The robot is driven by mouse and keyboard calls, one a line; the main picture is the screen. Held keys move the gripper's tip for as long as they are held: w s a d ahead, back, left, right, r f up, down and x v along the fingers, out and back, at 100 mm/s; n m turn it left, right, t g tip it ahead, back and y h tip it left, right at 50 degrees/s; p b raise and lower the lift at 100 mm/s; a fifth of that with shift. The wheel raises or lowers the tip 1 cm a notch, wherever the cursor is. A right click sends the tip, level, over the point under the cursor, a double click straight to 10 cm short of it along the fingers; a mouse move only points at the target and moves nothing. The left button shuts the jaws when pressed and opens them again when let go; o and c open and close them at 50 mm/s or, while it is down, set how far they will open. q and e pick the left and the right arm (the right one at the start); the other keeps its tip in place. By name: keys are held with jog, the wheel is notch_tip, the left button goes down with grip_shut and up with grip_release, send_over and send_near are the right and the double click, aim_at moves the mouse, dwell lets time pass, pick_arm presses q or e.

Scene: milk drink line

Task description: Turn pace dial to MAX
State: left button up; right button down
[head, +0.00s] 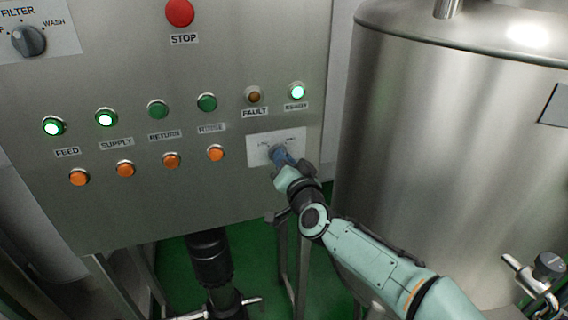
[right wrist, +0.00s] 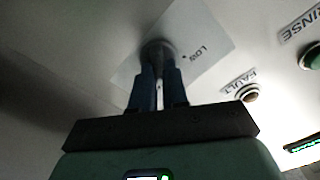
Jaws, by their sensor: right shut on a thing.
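The pace dial (head: 274,150) is a small grey knob on a white plate (head: 292,137) at the lower right of the steel panel. It also shows in the right wrist view (right wrist: 158,46), with the word LOW beside it. My right gripper (head: 281,157) is at the dial, its two blue fingers (right wrist: 158,80) shut on the knob. The fingers and arm hide much of the dial, and I cannot tell where its pointer stands. My left gripper is not in view.
Above the dial are the FAULT lamp (head: 254,96) and a lit green READY lamp (head: 297,92). Green and orange buttons sit to the left, with a red STOP button (head: 180,12) on top. A large steel tank (head: 440,150) stands close on the right.

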jog(key=shift+m, duration=0.6)
jog(key=c, duration=1.1)
grip_release()
jog(key=shift+c, duration=0.2)
jog(key=b+v, duration=0.1)
jog(key=v, duration=1.2)
jog(key=shift+s+b, duration=0.2)
jog(key=shift+b, duration=0.2)
jog(key=shift+d, duration=0.1)
